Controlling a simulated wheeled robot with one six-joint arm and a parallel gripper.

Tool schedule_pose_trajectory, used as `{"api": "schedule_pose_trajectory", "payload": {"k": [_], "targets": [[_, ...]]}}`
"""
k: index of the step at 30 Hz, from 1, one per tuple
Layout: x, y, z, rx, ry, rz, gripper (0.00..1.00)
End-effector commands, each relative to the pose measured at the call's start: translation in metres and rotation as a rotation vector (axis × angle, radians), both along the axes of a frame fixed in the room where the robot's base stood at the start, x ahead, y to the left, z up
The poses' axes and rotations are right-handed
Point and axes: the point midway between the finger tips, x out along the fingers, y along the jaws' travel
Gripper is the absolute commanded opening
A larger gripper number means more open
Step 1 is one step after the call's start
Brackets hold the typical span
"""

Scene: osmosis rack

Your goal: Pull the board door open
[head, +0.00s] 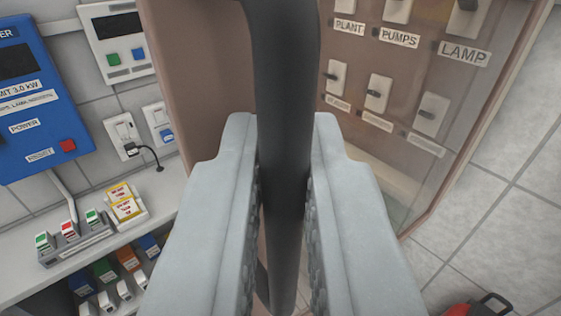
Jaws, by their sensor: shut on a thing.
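My gripper (283,180) fills the lower middle of the head view, with one pale grey finger on each side of a dark bar handle (283,80). It is shut on this handle, which runs from the top edge down between the fingers. The board door (385,130) shows as a brownish see-through panel right of the handle. Switches labelled PLANT, PUMPS and LAMP show through it, with a lower row beneath. A plain brown surface (200,60) lies left of the handle. How far the door stands open I cannot tell. The fingers hide the lower middle.
A blue power unit (40,90) and a white panel (118,40) hang on the tiled wall at left. Below, a shelf (175,195) holds small coloured blocks in a rack (75,240). A red object (468,308) lies at bottom right, near open tiled floor (500,220).

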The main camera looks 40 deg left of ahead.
Motion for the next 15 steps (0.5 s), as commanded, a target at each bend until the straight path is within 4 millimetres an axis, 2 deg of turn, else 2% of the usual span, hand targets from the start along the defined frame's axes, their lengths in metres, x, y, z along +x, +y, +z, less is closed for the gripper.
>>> {"api": "schedule_pose_trajectory", "payload": {"k": [12, 13, 15], "targets": [[0.0005, -0.0011, 0.0006, 0.001, -0.001, 0.001, 0.00], [0.0005, -0.0011, 0.0005, 0.001, -0.001, 0.001, 0.15], [0.0004, -0.0010, 0.0004, 0.001, -0.001, 0.001, 0.26]]}}
